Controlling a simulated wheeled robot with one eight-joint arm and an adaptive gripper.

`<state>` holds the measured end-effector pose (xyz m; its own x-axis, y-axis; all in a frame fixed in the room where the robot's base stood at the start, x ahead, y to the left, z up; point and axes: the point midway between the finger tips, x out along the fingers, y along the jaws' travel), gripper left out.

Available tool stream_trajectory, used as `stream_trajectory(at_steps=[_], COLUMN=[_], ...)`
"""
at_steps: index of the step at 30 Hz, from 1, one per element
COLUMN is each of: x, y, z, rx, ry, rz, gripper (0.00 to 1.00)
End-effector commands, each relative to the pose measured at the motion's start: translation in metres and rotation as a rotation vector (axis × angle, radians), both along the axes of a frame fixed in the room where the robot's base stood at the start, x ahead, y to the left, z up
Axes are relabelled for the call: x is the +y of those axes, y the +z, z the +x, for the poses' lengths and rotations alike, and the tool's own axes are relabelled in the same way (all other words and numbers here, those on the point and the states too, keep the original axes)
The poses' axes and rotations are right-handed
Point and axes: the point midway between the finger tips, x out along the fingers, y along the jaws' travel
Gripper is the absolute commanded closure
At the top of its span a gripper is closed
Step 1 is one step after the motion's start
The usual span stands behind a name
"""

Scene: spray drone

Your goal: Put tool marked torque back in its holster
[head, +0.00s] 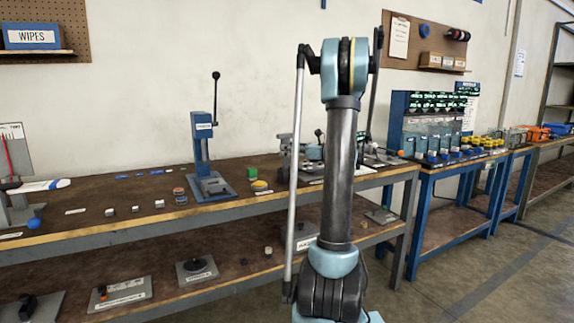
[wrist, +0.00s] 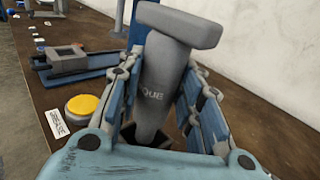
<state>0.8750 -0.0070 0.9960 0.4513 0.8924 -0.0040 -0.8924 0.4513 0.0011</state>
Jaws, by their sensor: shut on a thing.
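The grey tool (wrist: 160,85) stands a little tilted in the wrist view, with a wide block-like head at the top and a body that tapers downward. The letters "QUE" show on its side; the rest of the word is hidden. My gripper (wrist: 172,72) is shut on it, with a blue-padded finger on each side of the body. A dark, square-edged opening (wrist: 196,147) shows beside the tool's lower end, partly hidden by my gripper. I cannot tell whether it is the holster or whether the tip is inside it. In the head view my arm hides much of this area.
A blue lever press (head: 203,150) stands on the bench (head: 130,191); its base also shows in the wrist view (wrist: 85,70). A yellow button (wrist: 82,107) and a label (wrist: 56,123) lie left of my gripper. The wall is close on the right.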

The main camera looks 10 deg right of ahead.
Motion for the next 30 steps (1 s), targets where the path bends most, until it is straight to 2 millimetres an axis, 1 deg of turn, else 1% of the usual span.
stream_trajectory(at_steps=[5, 8, 9, 12, 15, 20, 21, 23, 24, 30], x=[0.0, 0.0, 0.0, 0.0, 0.0, 0.0, 0.0, 0.0, 0.0, -0.001], y=[-0.014, -0.028, -0.033, -0.043, -0.047, -0.048, -0.048, -0.048, -0.048, -0.046], z=[0.0, 0.0, 0.0, 0.0, -0.001, -0.001, -0.001, -0.001, -0.001, -0.001], rx=[0.0, 0.0, 0.0, 0.0, 0.002, 0.003, 0.004, 0.003, 0.002, 0.001], ry=[0.0, 0.0, 0.0, 0.0, 0.0, 0.0, 0.0, 0.0, 0.0, -0.001], rz=[0.001, 0.001, 0.001, -0.001, -0.004, -0.004, -0.005, -0.005, -0.004, -0.002], gripper=[0.96, 0.96, 1.0, 1.0, 1.0, 1.0, 0.63, 0.49, 0.47, 0.47])
